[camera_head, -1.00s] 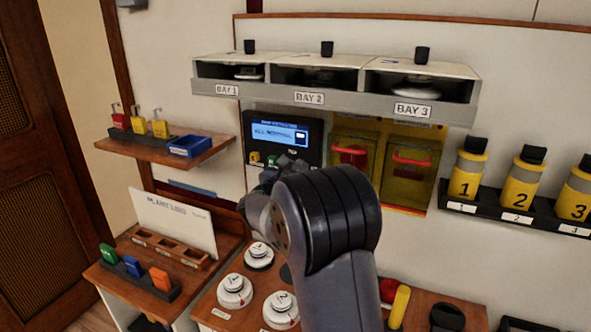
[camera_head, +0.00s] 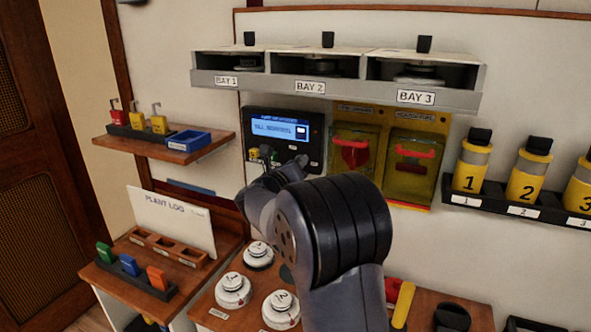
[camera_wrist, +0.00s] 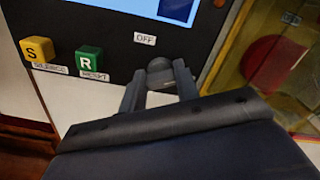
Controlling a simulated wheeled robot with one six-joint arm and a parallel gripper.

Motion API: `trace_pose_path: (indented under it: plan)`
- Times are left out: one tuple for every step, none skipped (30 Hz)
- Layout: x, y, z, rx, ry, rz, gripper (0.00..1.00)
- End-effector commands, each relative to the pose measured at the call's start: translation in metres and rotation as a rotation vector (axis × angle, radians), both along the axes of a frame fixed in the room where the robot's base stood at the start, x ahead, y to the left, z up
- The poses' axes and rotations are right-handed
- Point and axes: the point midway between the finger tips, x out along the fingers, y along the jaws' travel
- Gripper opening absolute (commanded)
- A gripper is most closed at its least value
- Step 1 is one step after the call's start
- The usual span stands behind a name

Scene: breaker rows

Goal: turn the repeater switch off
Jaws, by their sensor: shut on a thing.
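The repeater panel (camera_head: 312,126) is a black box on the wall with a lit blue display (camera_head: 280,130) that seems to read all normal. The switch is a dark rounded knob (camera_wrist: 158,66) below the OFF label (camera_wrist: 145,39) in the wrist view. My gripper (camera_wrist: 159,84) has its two fingers shut on the knob, one on each side; it also shows against the panel's lower part in the head view (camera_head: 298,164). The knob's pointing direction cannot be made out. Left of it sit the yellow S button (camera_wrist: 37,50) and green R button (camera_wrist: 89,60).
Right of the panel are yellow-framed boxes with red handles (camera_head: 415,154). A grey shelf with three bays (camera_head: 345,92) juts out above. Numbered yellow canisters (camera_head: 472,170) stand at right.

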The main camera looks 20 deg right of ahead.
Motion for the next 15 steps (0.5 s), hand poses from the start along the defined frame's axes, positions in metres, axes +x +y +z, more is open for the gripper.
trace_pose_path:
  plan:
    - [0.0002, 0.0005, -0.0011, -0.03, 0.03, 0.001, 0.07]
    - [0.0003, 0.0005, -0.001, -0.05, 0.05, 0.001, 0.07]
    - [0.0004, 0.0007, -0.0009, -0.076, 0.078, 0.001, 0.07]
    - [0.0005, 0.0008, -0.0009, -0.097, 0.098, 0.001, 0.07]
    - [0.0006, 0.0009, -0.0008, -0.117, 0.119, 0.001, 0.07]
    - [0.0008, 0.0009, -0.0008, -0.143, 0.145, 0.001, 0.07]
    - [0.0008, 0.0009, -0.0007, -0.164, 0.166, 0.001, 0.07]
    - [0.0009, 0.001, -0.0007, -0.184, 0.186, 0.001, 0.07]
    - [0.001, 0.0011, -0.0006, -0.21, 0.213, 0.001, 0.07]
    - [0.001, 0.0012, -0.0007, -0.231, 0.233, 0.001, 0.07]
    - [0.0011, 0.0013, -0.0006, -0.251, 0.254, 0.001, 0.07]
    - [0.0012, 0.0013, -0.0007, -0.278, 0.281, 0.001, 0.07]
    - [0.0013, 0.0014, -0.0007, -0.298, 0.301, 0.001, 0.07]
    - [0.0013, 0.0014, -0.0007, -0.319, 0.322, 0.001, 0.07]
    - [0.0014, 0.0015, -0.0008, -0.346, 0.349, 0.001, 0.07]
